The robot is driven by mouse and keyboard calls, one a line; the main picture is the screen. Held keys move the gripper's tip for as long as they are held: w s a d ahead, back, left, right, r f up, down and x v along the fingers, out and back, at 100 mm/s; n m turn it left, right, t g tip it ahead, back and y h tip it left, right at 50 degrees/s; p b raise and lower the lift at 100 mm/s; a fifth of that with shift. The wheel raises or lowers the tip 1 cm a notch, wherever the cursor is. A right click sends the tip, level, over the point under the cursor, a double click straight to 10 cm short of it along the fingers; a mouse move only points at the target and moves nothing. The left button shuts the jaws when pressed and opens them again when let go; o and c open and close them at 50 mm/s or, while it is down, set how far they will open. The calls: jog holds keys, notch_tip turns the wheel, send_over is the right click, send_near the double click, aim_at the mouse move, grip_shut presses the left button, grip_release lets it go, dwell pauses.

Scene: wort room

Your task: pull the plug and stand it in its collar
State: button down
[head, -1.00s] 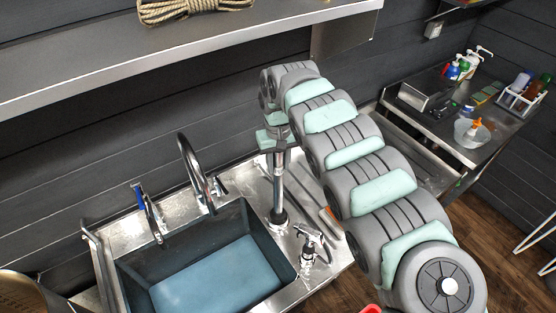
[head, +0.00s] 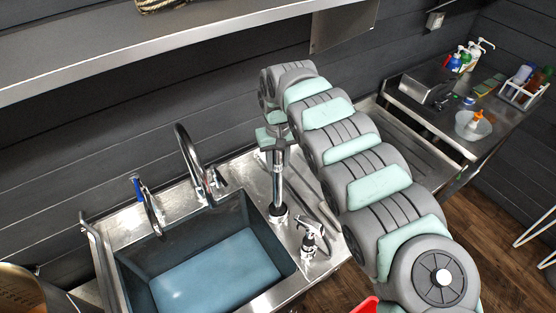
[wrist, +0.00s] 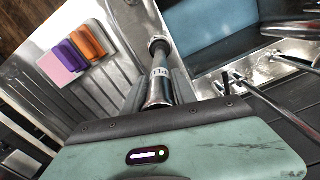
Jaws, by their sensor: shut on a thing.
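My gripper (head: 276,140) is shut on the upper part of the plug (head: 279,182), a long, upright metal tube with a dark lower end. The plug's foot shows at a dark round fitting (head: 278,211) on the steel deck right of the sink basin. I cannot tell whether this fitting is the collar, or whether the foot sits inside it or just above. In the wrist view the plug (wrist: 161,82) runs away from my gripper (wrist: 160,112) to a black band, with small lettering on its side. The jaws' grip is partly hidden by the gripper body.
The sink basin (head: 128,277) has a blue bottom or water. A curved tap (head: 181,145) and a blue-handled tap (head: 146,205) stand behind it. A spray head (head: 312,239) stands right of the plug. Purple (wrist: 70,55) and orange (wrist: 89,41) blocks lie on the ridged drainboard.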

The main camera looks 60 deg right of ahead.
jog(key=shift+f, duration=0.35)
dwell(0.3)
jog(key=shift+f, duration=0.75)
dwell(0.4)
jog(key=c, duration=0.9)
grip_release()
jog(key=shift+r, duration=0.1)
notch_tip(320, 180, up, 11)
jog(key=shift+f+b, duration=0.2)
jog(key=shift+b, duration=0.9)
